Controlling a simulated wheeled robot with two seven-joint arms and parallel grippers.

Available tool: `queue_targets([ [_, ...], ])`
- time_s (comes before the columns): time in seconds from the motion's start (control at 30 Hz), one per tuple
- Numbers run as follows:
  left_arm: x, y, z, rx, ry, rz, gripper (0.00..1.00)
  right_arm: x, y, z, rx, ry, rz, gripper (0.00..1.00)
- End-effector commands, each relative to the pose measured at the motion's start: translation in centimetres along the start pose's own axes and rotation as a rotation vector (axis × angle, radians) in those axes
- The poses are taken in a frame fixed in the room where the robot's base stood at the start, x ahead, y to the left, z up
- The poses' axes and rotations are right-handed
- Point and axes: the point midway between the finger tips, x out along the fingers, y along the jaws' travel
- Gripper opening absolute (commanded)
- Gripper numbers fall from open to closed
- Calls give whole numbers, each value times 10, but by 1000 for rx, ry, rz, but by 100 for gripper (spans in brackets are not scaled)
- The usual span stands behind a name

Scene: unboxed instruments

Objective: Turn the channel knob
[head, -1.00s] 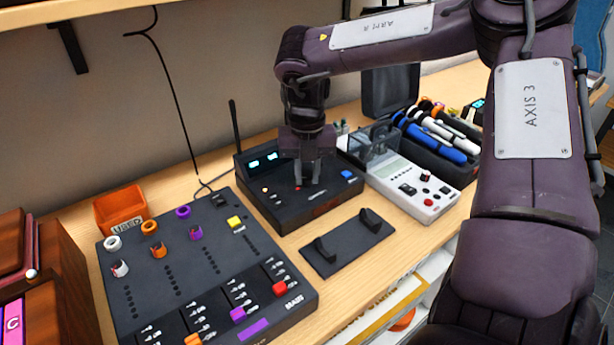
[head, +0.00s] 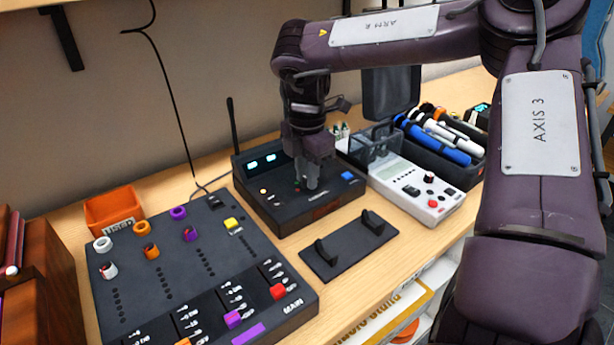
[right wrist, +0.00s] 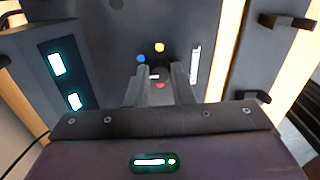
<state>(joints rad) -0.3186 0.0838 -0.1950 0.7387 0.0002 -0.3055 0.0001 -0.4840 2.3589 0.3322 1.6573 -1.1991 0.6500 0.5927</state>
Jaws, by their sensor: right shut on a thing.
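The black receiver box (head: 285,215) stands on the wooden bench, with two lit displays (head: 262,162) and an antenna. My right gripper (head: 311,186) points down onto its top panel. Its two fingers are shut on a small dark knob (right wrist: 160,72), which I take to be the channel knob. The fingers hide the knob in the head view. In the right wrist view the fingers (right wrist: 160,88) lie on either side of it. A white mark shows near the knob, with a red, a yellow and a blue dot around it. My left gripper is in neither view.
A mixer panel (head: 195,262) with coloured knobs lies left of the receiver. A black holder (head: 345,248) with two pegs lies in front. A white meter (head: 415,187) and a dark case of pens (head: 455,160) stand right. An orange bin (head: 110,212) is far left.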

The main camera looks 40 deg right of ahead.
Motion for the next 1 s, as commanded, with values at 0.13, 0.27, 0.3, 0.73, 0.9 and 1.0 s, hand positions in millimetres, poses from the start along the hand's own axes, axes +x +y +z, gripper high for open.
queue_targets([
  [0.13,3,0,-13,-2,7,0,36,1,1,0,138,-1,4,0],
  [0.27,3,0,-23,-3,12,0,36,1,1,0,254,-1,4,0],
  [0.3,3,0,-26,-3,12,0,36,0,1,0,287,0,4,0],
  [0.73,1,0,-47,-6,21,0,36,0,1,0,533,0,4,0],
  [0.9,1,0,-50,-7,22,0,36,-1,1,0,570,0,5,0],
  [1.0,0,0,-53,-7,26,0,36,-1,1,0,580,0,5,0],
])
